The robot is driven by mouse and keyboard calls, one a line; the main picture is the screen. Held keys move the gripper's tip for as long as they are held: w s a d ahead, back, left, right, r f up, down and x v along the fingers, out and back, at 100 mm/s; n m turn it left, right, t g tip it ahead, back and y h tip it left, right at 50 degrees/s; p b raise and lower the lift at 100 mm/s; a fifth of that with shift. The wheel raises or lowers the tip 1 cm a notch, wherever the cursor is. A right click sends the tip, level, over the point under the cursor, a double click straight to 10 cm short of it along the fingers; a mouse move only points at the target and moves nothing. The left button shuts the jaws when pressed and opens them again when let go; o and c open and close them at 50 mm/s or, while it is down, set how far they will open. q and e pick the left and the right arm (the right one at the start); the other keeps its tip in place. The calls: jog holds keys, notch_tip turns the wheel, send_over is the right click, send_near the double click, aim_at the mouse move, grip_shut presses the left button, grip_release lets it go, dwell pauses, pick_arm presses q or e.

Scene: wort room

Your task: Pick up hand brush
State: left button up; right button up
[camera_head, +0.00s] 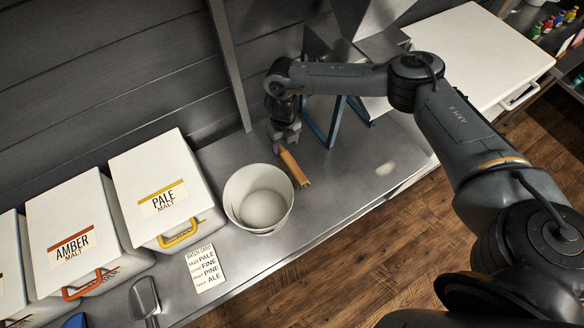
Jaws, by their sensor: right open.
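A tan, elongated thing that looks like the hand brush (294,168) lies on the metal counter, just right of the white bucket. Its far end reaches up to my right gripper (282,142), which partly hides it. My right gripper points down at that end with its jaws open. I cannot tell whether the fingers touch the brush or stand around it. My left gripper is not in view.
The white bucket (246,221) stands close to the brush. A blue-legged stand (334,122) is behind it on the right. White PALE (142,170) and AMBER (62,205) malt bins, a batch card (206,268) and a metal scoop (144,298) are at left. The counter right of the brush is clear.

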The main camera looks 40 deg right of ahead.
aim_at(286, 155)
jog(key=shift+s+f, duration=0.2)
jog(key=shift+f, duration=1)
jog(key=shift+w+f+b, duration=0.1)
jog(key=shift+f+b, duration=0.25)
jog(key=shift+f, duration=0.1)
jog(key=f, duration=0.1)
jog(key=f+b, duration=0.1)
jog(key=f, duration=0.2)
jog(key=shift+s+a+f, duration=0.15)
jog(key=shift+s+f, duration=0.1)
jog(key=shift+f, duration=0.15)
jog(key=c, duration=1.3)
jog(key=shift+o, duration=0.2)
jog(key=shift+r, duration=0.15)
